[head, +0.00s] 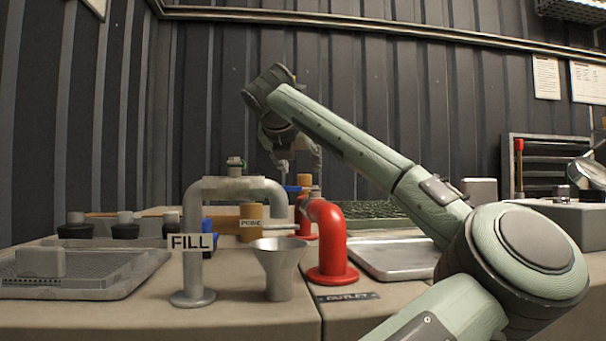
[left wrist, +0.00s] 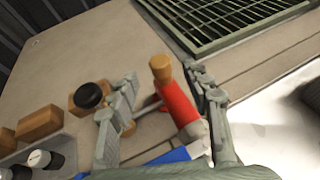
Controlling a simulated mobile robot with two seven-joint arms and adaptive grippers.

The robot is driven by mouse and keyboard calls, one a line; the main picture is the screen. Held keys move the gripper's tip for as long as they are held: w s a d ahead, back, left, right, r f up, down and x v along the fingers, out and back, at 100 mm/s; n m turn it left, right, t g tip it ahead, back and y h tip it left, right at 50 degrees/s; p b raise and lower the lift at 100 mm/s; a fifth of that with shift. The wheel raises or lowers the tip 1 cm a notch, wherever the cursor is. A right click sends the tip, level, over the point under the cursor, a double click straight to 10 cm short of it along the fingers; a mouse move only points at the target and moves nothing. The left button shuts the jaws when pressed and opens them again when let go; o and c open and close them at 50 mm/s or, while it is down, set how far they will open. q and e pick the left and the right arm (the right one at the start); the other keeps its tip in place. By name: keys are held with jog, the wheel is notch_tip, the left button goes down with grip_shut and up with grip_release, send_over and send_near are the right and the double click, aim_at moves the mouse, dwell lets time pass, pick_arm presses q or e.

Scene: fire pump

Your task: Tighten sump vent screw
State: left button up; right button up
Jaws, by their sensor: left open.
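My left gripper (head: 300,166) hangs above the red pipework, with its fingers pointing down. It is open and empty. In the left wrist view, its fingers (left wrist: 160,76) stand apart on either side of a red pipe (left wrist: 178,103) with a tan cap (left wrist: 160,66) at its end. I cannot tell whether they touch it. In the head view, the tan cap (head: 305,181) is below the gripper, behind the red outlet elbow (head: 332,240). No part is clearly marked as the sump vent screw. My right gripper is not in view.
A grey fill pipe (head: 192,265) and metal funnel (head: 279,268) stand left of the outlet. A shallow metal tray (head: 390,260) lies right. A green grating (left wrist: 225,22) lies beyond the pipe. Black-based knobs (head: 125,226) stand at the left. My arm covers the right foreground.

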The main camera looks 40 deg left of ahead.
pick_arm(q)
jog(key=v, duration=0.5)
jog(key=shift+f, duration=0.1)
dwell(0.3)
